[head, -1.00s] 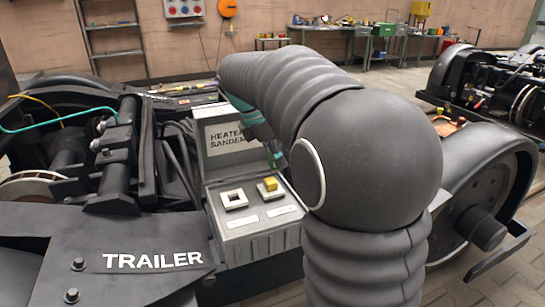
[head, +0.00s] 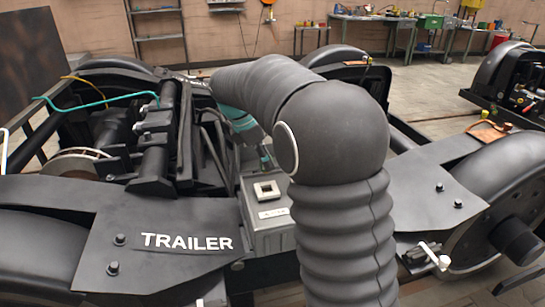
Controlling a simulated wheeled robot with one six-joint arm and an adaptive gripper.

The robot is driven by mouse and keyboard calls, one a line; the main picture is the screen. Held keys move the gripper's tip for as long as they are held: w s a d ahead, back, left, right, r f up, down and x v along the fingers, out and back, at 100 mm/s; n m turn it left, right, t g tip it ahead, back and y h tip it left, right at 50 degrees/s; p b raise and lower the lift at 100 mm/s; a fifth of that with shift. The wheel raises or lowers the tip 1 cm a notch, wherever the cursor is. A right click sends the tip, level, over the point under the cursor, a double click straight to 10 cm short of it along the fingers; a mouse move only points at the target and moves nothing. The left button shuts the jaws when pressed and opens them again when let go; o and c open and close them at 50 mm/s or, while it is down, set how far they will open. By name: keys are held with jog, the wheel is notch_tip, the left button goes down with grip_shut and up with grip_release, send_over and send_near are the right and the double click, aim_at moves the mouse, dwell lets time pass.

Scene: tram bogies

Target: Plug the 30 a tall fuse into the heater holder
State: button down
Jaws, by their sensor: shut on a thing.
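The grey fuse box (head: 268,238) stands open beside the bogie frame. One white-rimmed square holder (head: 266,190) shows on its top, with a dark, empty opening and a small label (head: 273,213) too small to read. My arm hides the right part of the box, including the second holder, and most of the lid. My gripper (head: 265,160) shows only in part, as teal and dark pieces left of my arm, just above and behind the visible holder. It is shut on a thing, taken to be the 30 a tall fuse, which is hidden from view.
The dark frame plate marked TRAILER (head: 187,242) lies left of the box. Pipes and a teal cable (head: 95,105) run behind it. A large wheel (head: 515,225) and a white-handled lever (head: 430,258) are at right. Workbenches (head: 390,30) stand far back.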

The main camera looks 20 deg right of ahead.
dwell(0.3)
notch_tip(320, 180, down, 6)
jog(key=b, duration=0.5)
jog(key=shift+r+b, duration=0.1)
jog(key=shift+b, duration=0.25)
jog(key=shift+r+p, duration=0.1)
jog(key=shift+p, duration=1.15)
dwell(1.7)
jog(key=shift+f, duration=0.55)
dwell(0.5)
jog(key=c, duration=0.7)
grip_release()
jog(key=v, duration=1.2)
